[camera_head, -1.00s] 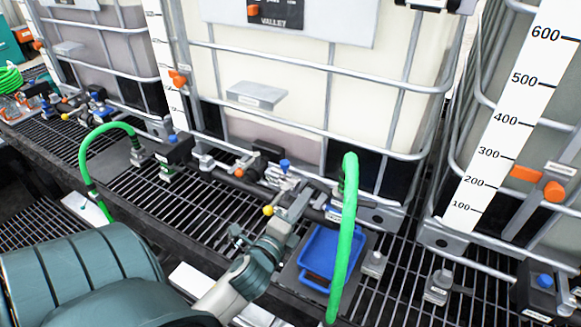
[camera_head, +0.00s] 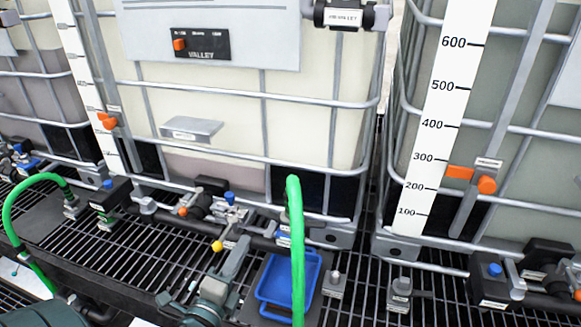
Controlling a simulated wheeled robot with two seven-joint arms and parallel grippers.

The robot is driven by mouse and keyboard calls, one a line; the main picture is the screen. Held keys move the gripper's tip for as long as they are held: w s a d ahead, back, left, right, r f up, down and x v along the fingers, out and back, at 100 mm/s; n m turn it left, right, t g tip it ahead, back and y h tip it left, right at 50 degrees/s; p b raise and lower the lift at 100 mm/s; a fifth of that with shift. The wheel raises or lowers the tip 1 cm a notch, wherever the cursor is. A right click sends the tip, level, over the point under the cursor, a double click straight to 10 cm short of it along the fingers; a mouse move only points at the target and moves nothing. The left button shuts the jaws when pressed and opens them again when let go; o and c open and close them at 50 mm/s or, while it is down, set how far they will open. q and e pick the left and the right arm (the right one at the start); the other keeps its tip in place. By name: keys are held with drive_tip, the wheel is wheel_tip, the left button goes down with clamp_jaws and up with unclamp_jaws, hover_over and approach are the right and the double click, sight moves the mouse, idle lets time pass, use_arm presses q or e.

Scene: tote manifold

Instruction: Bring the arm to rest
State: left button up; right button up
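My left gripper (camera_head: 204,272) is at the lower middle of the head view, in front of the centre tank's outlet valve (camera_head: 228,213). Its two grey-green fingers stand apart, one pointing up toward the yellow knob (camera_head: 217,246), the other off to the left. I see nothing held between them. Whether the upper fingertip touches the pipework behind cannot be told. Most of my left arm is out of the picture. My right gripper is not in view.
A green hose (camera_head: 297,250) stands upright just right of the gripper, before a blue tray (camera_head: 311,275). Another green hose (camera_head: 37,179) arches at left. Caged tanks (camera_head: 225,110) line the back, with a numbered scale (camera_head: 440,130) at right. Black grating (camera_head: 360,300) lies below.

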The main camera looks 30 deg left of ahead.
use_arm(q)
drive_tip(key=s+d+f+n+g, duration=0.25)
drive_tip(key=f+n+g, duration=0.2)
drive_tip(key=f, duration=0.25)
drive_tip(key=s+d+f+n+g, duration=0.1)
drive_tip(key=s+f+n+g, duration=0.2)
drive_tip(key=f+n, duration=0.25)
drive_tip(key=s+d+f+n+g+h, duration=0.4)
drive_tip(key=s+d+f+n+g, duration=0.25)
drive_tip(key=s+d+f, duration=0.5)
wheel_tip(320, 180, down, 28)
drive_tip(key=s+a+m+g+b, duration=0.1)
drive_tip(key=s+b, duration=0.1)
drive_tip(key=s, duration=0.1)
drive_tip(key=s+a+f+g+b, duration=0.1)
drive_tip(key=s+a+f, duration=0.2)
drive_tip(key=s+f, duration=1.4)
drive_tip(key=shift+s+a+f+g, duration=0.2)
drive_tip(key=shift+s+f+g, duration=0.1)
drive_tip(key=shift+f, duration=0.5)
